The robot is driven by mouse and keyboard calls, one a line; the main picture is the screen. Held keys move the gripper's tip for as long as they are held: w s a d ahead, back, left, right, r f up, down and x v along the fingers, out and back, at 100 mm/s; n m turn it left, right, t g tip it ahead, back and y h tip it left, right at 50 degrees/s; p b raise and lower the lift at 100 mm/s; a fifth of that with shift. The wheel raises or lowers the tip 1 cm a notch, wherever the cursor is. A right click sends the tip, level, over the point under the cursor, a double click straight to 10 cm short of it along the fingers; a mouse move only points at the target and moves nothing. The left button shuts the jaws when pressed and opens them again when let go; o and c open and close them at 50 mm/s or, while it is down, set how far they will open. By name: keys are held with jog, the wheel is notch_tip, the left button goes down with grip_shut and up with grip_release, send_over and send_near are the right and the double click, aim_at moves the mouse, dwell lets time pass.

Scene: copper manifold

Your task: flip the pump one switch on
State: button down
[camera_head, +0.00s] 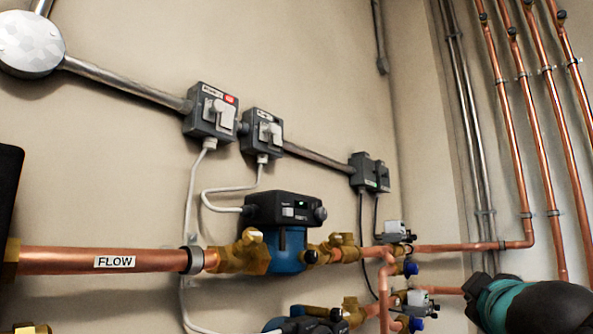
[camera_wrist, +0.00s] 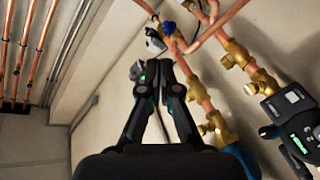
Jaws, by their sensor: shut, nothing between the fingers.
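Two grey switch boxes are fixed side by side on the wall in the head view. The left switch box (camera_head: 211,113) has a light rocker or lever, a white label and a small red mark. The right switch box (camera_head: 263,133) has a similar light lever and a white label. The labels are too small to read surely, so I cannot tell which is pump one. My gripper (camera_wrist: 150,72) is shut and empty in the wrist view, with pipes and valves beyond it. Neither switch box shows in the wrist view. My arm enters the head view at the lower right, well away from both boxes.
A blue and black pump (camera_head: 286,240) sits on the copper pipe (camera_head: 100,261) marked FLOW, below the boxes. Grey cables hang from the boxes. Two smaller grey boxes (camera_head: 369,173) are farther right. Vertical copper pipes (camera_head: 513,130) run at the right. The wall above the boxes is clear.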

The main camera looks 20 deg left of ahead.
aim_at(277, 136)
jog(key=w+a+r+n+t+y, duration=0.1)
jog(key=a+r+n+t+y, duration=0.25)
jog(key=r, duration=0.55)
jog(key=w+a+r+n+t+y, duration=0.1)
jog(key=a+r+n+y, duration=0.2)
jog(key=a+r+n, duration=0.45)
jog(key=s+a+r+n+g+y, duration=0.5)
jog(key=a+r+n+y, duration=0.5)
jog(key=r, duration=0.3)
jog(key=shift+s+n+y+p, duration=0.15)
jog(key=shift+n+y+p, duration=0.25)
jog(key=shift+y, duration=0.25)
jog(key=shift+a, duration=0.15)
jog(key=w+a+f, duration=0.1)
jog(key=w+a, duration=0.2)
jog(key=a, duration=0.4)
jog(key=shift+w+a, duration=0.2)
jog(key=shift+a, duration=0.2)
jog(key=shift+a, duration=0.1)
jog(key=shift+w+a+f, duration=0.1)
jog(key=shift+w+a, duration=0.05)
jog(key=shift+a, duration=0.15)
